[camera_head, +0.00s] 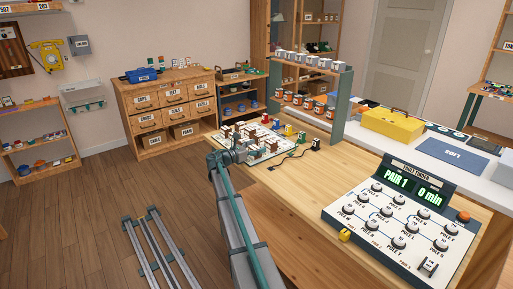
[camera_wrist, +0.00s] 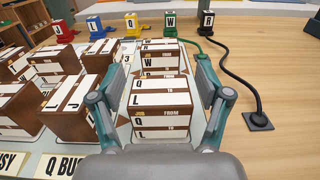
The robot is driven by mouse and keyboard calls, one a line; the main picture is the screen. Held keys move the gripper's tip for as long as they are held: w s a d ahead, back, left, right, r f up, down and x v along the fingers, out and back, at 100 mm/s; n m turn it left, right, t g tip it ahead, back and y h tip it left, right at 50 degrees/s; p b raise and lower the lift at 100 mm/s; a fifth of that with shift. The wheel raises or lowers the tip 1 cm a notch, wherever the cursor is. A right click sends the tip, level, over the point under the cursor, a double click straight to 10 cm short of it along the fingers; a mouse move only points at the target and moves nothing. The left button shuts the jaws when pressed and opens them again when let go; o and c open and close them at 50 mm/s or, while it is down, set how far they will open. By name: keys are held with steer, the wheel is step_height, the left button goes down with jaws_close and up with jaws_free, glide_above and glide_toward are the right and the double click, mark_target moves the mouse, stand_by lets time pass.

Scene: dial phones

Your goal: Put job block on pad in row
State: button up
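My gripper (camera_wrist: 158,90) has its two teal fingers either side of a brown job block (camera_wrist: 158,122) with white labels reading FROM Q, TO L. A narrow gap seems to show at the left finger; contact is not clear. A second brown block (camera_wrist: 160,62), labelled with W and R, stands just beyond it. More brown blocks (camera_wrist: 80,105) stand to the left on a pale board (camera_head: 278,134). Cream labels, one reading Q BUSY (camera_wrist: 58,165), lie at its near edge. In the head view my gripper (camera_head: 236,154) is at the board's near-left side. Which pad is meant cannot be told.
Lettered coloured blocks stand along the far side: red (camera_wrist: 63,30), blue (camera_wrist: 96,27), yellow (camera_wrist: 132,25), green (camera_wrist: 170,22) and black (camera_wrist: 207,22). Black cable runs to a plug (camera_wrist: 258,121) at right.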

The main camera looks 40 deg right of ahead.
steer(key=shift+r, duration=0.1)
